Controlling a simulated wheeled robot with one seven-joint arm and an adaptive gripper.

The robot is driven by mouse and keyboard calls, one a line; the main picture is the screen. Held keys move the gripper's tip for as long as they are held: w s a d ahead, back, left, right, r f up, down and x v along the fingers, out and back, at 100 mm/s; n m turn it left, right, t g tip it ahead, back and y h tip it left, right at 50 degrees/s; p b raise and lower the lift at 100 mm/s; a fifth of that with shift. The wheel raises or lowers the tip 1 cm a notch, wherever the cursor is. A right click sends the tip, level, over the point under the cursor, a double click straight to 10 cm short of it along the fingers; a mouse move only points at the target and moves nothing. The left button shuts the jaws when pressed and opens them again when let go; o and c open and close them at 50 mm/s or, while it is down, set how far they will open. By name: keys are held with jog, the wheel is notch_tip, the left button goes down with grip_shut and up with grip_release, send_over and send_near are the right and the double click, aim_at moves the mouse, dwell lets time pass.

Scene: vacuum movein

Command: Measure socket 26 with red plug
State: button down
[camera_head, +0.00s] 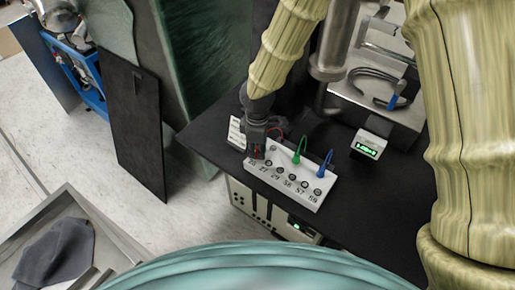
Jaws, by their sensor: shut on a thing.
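A white socket panel (305,194) lies on the black table, with a row of round sockets and numbers along its front edge. The numbers are small; the leftmost may read 20 or 26. My gripper (257,155) points down over the left end of the panel, shut on the red plug (257,153), which is mostly hidden between its fingers. I cannot tell whether the plug tip is in a socket. A green plug (298,154) and a blue plug (324,166) with cables stand upright in the panel's back row.
A small white meter (370,144) with a lit green display stands right of the panel. A metal stand (376,105) is behind it. The black table (376,195) is clear at the front right. A dark board (133,130) stands to the left.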

jog(key=shift+f, duration=0.2)
jog(key=c, duration=1.3)
grip_release()
jog(key=shift+c, duration=0.2)
jog(key=shift+r, duration=0.1)
notch_tip(320, 180, up, 12)
notch_tip(320, 180, down, 12)
jog(key=shift+f, duration=0.1)
dwell(0.4)
